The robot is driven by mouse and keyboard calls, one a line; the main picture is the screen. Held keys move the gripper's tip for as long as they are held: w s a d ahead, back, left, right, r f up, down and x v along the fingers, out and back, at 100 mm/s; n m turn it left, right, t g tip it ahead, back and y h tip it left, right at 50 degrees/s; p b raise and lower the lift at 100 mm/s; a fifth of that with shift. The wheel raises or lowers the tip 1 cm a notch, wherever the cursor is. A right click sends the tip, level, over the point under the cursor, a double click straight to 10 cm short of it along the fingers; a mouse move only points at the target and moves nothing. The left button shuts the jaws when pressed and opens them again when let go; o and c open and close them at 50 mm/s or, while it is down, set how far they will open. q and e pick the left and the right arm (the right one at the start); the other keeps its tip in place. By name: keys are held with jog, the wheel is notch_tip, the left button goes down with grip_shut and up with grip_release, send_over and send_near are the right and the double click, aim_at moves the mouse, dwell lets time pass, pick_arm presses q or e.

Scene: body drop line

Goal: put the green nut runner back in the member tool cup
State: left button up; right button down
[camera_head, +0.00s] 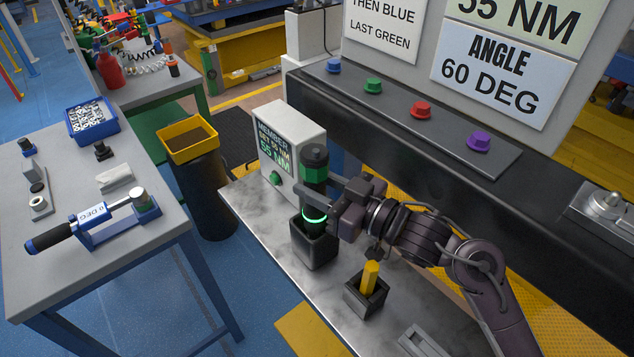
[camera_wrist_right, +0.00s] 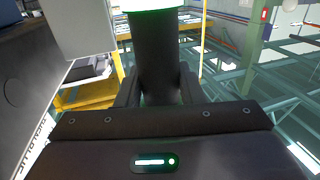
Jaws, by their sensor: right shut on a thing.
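The green nut runner (camera_head: 314,170) is upright, black with a green band and a lit green ring near its lower part. My right gripper (camera_head: 318,194) is shut on it from the right. Its lower end is at or inside the mouth of the black square member tool cup (camera_head: 314,246); how deep it sits is hidden. In the right wrist view the dark body of the runner (camera_wrist_right: 160,60) stands between my fingers, with the green part at the top edge. My left gripper is in neither view.
A controller box (camera_head: 280,150) reading "MEMBER 55 NM" stands behind the cup. A smaller black cup (camera_head: 355,303) with a yellow tool (camera_head: 369,278) stands in front. A side table holds a torque wrench (camera_head: 95,215) and a blue bin (camera_head: 92,120). Coloured knobs line the black beam.

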jog(key=shift+f+b, duration=0.3)
jog(key=shift+f, duration=0.05)
jog(key=c, duration=1)
grip_release()
jog(key=shift+o, duration=0.6)
jog(key=shift+f, duration=0.2)
jog(key=shift+p+v, duration=0.4)
jog(key=shift+v, duration=0.8)
jog(key=shift+p+v, duration=0.55)
jog(key=shift+v, duration=1.85)
jog(key=shift+a+r, duration=0.1)
jog(key=shift+r, duration=0.05)
